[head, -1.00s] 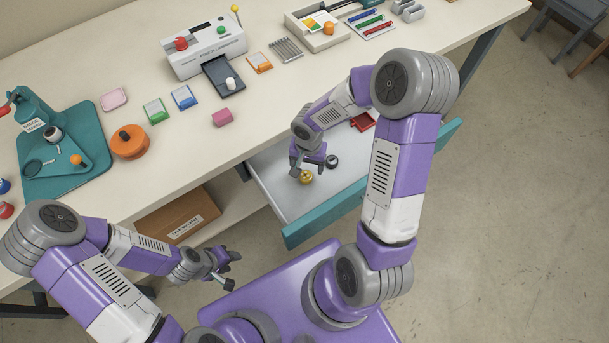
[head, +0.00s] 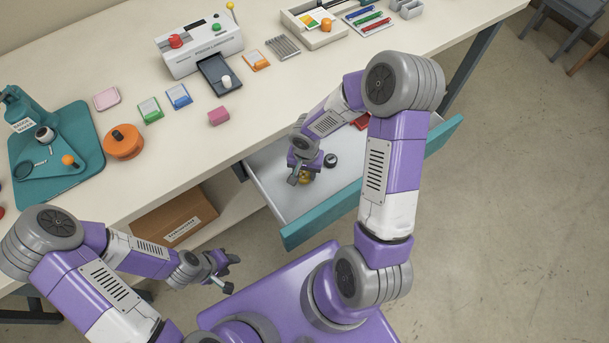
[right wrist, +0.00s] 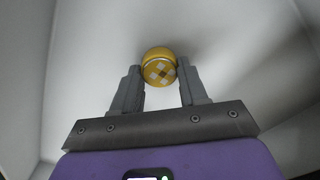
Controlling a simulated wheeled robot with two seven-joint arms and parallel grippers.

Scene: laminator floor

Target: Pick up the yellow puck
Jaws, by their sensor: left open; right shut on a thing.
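The yellow puck (head: 305,177) is inside the open drawer (head: 331,197), partly hidden by my right gripper (head: 302,178) in the head view. I cannot tell whether the puck is clear of the drawer floor. My left gripper (head: 228,271) is open and empty, in front of the table and apart from the drawer.
The drawer's teal front (head: 300,232) stands out from the table. A cardboard box (head: 175,222) is on the shelf below. The laminator (head: 198,47) stands on the tabletop.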

